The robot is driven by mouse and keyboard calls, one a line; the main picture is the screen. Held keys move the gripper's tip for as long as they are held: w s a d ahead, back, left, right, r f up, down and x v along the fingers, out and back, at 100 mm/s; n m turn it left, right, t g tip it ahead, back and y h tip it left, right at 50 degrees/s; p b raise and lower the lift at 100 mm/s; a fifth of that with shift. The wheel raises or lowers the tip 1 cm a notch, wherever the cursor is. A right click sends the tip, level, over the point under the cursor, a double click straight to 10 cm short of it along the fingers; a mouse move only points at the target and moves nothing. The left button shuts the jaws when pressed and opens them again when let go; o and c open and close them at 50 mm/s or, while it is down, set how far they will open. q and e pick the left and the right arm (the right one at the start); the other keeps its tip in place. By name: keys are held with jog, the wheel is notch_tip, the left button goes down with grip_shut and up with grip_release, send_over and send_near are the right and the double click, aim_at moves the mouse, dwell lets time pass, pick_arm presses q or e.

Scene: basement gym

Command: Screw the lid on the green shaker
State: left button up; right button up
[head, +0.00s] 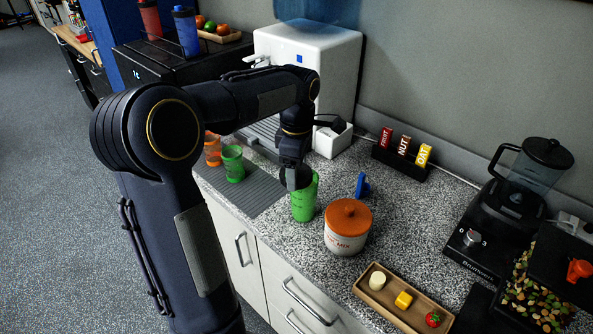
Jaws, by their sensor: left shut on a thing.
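The green shaker (304,203) stands upright on the speckled counter, left of the orange-lidded jar. My left gripper (296,178) is right at the shaker's top, pointing down. It is shut on a small grey piece that looks like the lid, mostly hidden by the fingers. Part of the shaker's green rim shows to the right of the gripper. I cannot tell whether the lid sits level on the rim or is engaged. My right gripper is not in view.
The white jar with an orange lid (346,228) and a blue object (362,186) stand close right of the shaker. Green (233,164) and orange (212,150) cups stand left on a grey ribbed mat (246,196). A wooden tray (378,298) lies in front; a blender (530,175) stands right.

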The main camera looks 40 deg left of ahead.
pick_arm(q)
notch_tip(320, 180, up, 3)
jog(key=shift+r, duration=0.1)
jog(key=s+d+r+b, duration=0.1)
jog(key=s+d+r, duration=0.6)
jog(key=s, duration=0.5)
notch_tip(320, 180, up, 3)
jog(key=shift+f+b, duration=0.15)
jog(key=shift+b, duration=0.2)
